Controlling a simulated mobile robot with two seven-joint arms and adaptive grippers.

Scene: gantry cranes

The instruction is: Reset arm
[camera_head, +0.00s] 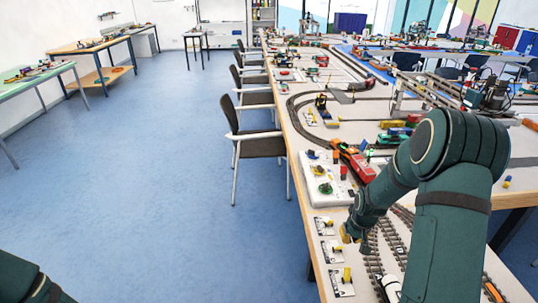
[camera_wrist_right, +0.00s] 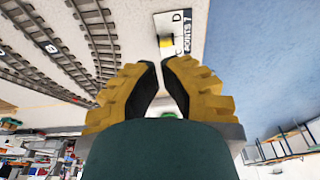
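My right arm (camera_head: 440,160) is dark green and reaches in from the bottom right over the layout table. My right gripper (camera_head: 346,236) is small in the head view, with yellow fingers low by the table's left edge. In the right wrist view the gripper (camera_wrist_right: 158,62) has two ribbed yellow fingers with a narrow gap between their tips. Nothing shows held in the gap. Beyond the tips is a white plate (camera_wrist_right: 188,30) marked "POINTS 7" with a yellow lever (camera_wrist_right: 166,41). Part of my left arm (camera_head: 30,280) shows at the bottom left; its gripper is out of view.
Several white lever plates (camera_head: 341,283) line the table's left edge. A white control board (camera_head: 318,190), a red-and-orange train (camera_head: 355,162) and tracks (camera_head: 385,250) lie near my right arm. Chairs (camera_head: 255,140) stand along the table. The blue floor (camera_head: 160,190) at left is clear.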

